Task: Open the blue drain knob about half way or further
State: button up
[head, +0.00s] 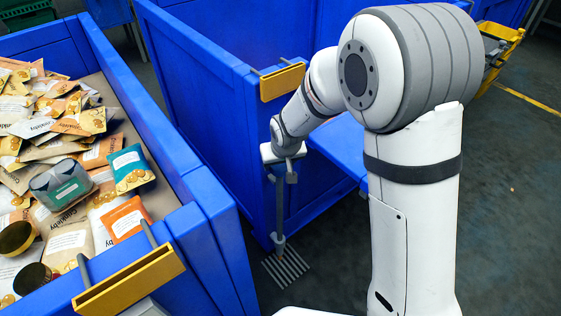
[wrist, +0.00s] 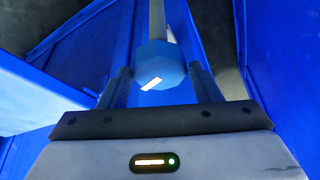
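The blue drain knob (wrist: 158,72) shows in the wrist view as a faceted blue block with a short white mark on its face, on a grey pipe (wrist: 158,20). My gripper (wrist: 160,80) has one dark finger on each side of the knob. The fingertips are very close to its sides; I cannot tell whether they touch. In the head view my gripper (head: 285,172) points down beside the blue bin's corner, at the top of the pipe (head: 279,212). The knob is not clearly visible there.
A floor drain grate (head: 286,268) lies below the pipe. A blue bin (head: 215,85) with a yellow bracket (head: 282,81) stands close to my gripper. Another blue bin (head: 205,240) at left holds food packets and jars. Dark floor at right is mostly clear.

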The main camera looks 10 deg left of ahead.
jog(key=o, duration=0.3)
jog(key=p+v, duration=0.2)
jog(key=v, duration=0.5)
jog(key=shift+s+r, duration=0.15)
jog(key=shift+r, duration=0.2)
jog(key=s+d+r+m+p, duration=0.1)
jog(key=s+d+r+p, duration=0.1)
jog(key=d+r+p, duration=0.3)
jog(key=s+d+r+m+h+p, duration=0.1)
jog(key=s+d+r+p, duration=0.15)
jog(key=d+r, duration=0.4)
jog(key=s+d+r+m+p, duration=0.1)
jog(key=s+d+r+p, duration=0.25)
jog(key=r, duration=0.45)
jog(key=s+d+r+p, duration=0.2)
jog(key=s+d+r, duration=0.1)
jog(key=s+d+r+m+g+p, duration=0.1)
jog(key=s+d+r+p, duration=0.2)
jog(key=s, duration=0.1)
jog(key=s+d+r+m+h+p, duration=0.1)
jog(key=s+d+r+p, duration=0.1)
jog(key=s+d+r, duration=0.1)
jog(key=shift+s+d+r+p, duration=0.15)
jog(key=shift+s+d+p, duration=0.15)
jog(key=shift+s, duration=0.35)
